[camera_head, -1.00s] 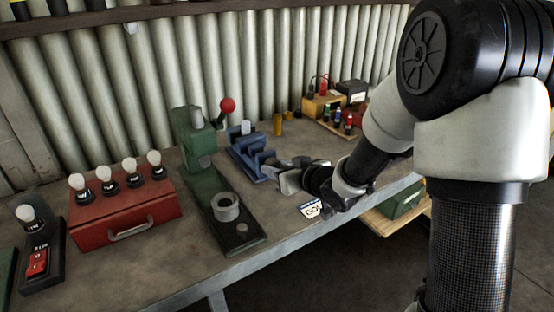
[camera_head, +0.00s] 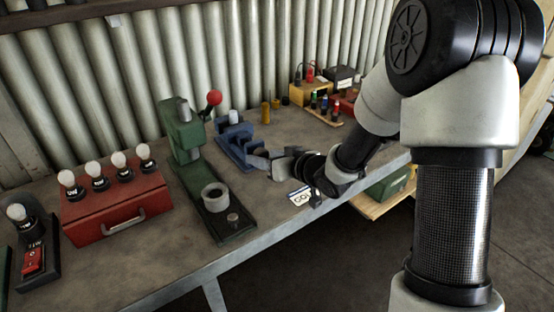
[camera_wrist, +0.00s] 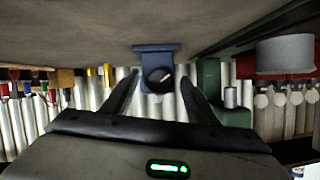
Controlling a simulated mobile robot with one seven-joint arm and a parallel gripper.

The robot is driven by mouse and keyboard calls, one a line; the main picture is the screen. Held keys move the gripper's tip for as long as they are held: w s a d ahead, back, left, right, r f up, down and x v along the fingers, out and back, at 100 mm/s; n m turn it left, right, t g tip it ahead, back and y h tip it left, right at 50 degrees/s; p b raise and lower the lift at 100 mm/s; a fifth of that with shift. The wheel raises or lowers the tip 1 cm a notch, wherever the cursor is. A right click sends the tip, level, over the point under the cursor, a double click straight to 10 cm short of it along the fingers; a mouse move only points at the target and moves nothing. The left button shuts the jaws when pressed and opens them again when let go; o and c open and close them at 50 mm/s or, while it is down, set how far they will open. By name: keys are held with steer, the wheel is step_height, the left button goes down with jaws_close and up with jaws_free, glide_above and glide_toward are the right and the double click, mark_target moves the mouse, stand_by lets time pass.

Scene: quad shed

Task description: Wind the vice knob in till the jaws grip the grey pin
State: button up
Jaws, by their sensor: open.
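The blue vice (camera_head: 232,146) stands on the bench, with the grey pin (camera_head: 234,116) upright at its far end. I cannot tell whether the jaws touch the pin. My gripper (camera_head: 268,160) is low over the bench at the vice's near end. In the wrist view, which is upside down, the vice (camera_wrist: 155,48) is straight ahead. Its dark round knob (camera_wrist: 160,80) with a pale line shows between the fingers of my gripper (camera_wrist: 159,79). The fingers are open, one on each side of the knob, and do not visibly touch it.
A green press (camera_head: 185,140) with a red-ball lever stands close left of the vice. A red box (camera_head: 115,205) with bulbs is farther left. Brass pins (camera_head: 266,112) and a rack of coloured parts (camera_head: 325,110) lie right. A white card (camera_head: 299,197) is at the front edge.

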steer(key=v, duration=1.7)
steer(key=shift+r, duration=0.1)
steer(key=w+d+r+m+t+h, duration=0.1)
steer(key=w+d+r+m+h, duration=0.15)
steer(key=d+r+h, duration=0.75)
steer(key=s+a+f+m+g+y, duration=0.1)
steer(key=s+a+g, duration=0.15)
steer(key=s, duration=0.75)
steer(key=s+a+f+m+g, duration=0.1)
steer(key=s+m+g, duration=0.15)
steer(key=s, duration=0.75)
step_height(320, 180, up, 14)
steer(key=s+g+p, duration=0.1)
steer(key=p, duration=1.3)
steer(key=shift+s+f+n, duration=0.15)
steer(key=shift+f+n, duration=0.05)
steer(key=shift+n, duration=0.1)
